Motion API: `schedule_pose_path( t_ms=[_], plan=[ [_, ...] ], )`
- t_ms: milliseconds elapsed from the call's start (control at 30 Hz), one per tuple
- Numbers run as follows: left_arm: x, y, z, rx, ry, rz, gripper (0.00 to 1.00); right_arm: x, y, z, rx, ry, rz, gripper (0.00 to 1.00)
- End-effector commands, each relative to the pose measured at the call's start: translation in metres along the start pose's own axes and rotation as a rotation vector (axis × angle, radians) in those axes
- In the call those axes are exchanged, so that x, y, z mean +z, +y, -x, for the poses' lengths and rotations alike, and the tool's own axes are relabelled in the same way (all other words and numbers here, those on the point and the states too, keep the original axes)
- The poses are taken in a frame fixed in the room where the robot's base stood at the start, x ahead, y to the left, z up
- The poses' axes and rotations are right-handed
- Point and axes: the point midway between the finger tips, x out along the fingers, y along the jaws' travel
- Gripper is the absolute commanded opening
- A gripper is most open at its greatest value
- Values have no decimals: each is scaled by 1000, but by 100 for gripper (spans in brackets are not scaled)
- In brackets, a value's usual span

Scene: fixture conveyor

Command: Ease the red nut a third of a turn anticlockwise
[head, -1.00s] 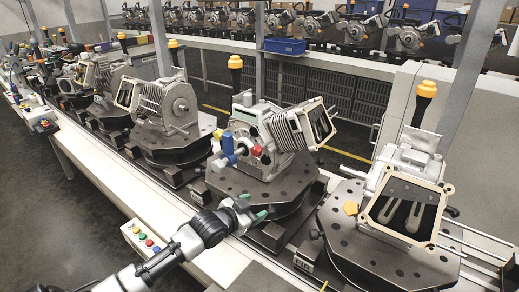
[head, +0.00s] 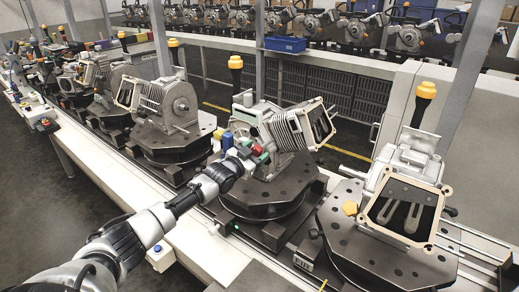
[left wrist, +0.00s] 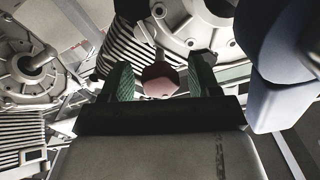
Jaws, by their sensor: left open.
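The red nut (head: 257,149) is on the side of the grey machine housing (head: 285,128) at mid-picture in the head view, partly hidden by my left gripper (head: 252,153). In the left wrist view the nut (left wrist: 159,82) looks dark red and faceted, framed between my two green fingertips. A gap shows on each side of it. My left gripper is open and right at the nut; I cannot tell how deep the nut sits between the fingers. My right gripper is in neither view.
A blue part (head: 227,141) stands just left of the nut; it looms close at the right of the left wrist view (left wrist: 285,60). The housing sits on a dark round fixture (head: 290,185). Another fixture with a framed housing (head: 405,200) stands to the right.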

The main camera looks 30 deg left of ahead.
Motion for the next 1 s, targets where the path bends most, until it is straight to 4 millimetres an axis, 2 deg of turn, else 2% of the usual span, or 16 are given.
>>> schedule_pose_path(
  t_ms=[200, 600, 900, 933, 1000],
  plan=[
    [0, 0, -18, 0, -1, 1, 62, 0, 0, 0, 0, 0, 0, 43],
    [0, 0, -22, 1, -1, 1, 62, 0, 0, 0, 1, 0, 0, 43],
    [1, 0, -22, 1, -1, 1, 16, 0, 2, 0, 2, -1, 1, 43],
    [1, 0, -22, 1, -1, 0, 13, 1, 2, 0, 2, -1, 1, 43],
    [1, 0, -22, 1, -1, 1, 13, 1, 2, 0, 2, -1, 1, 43]
  ],
)
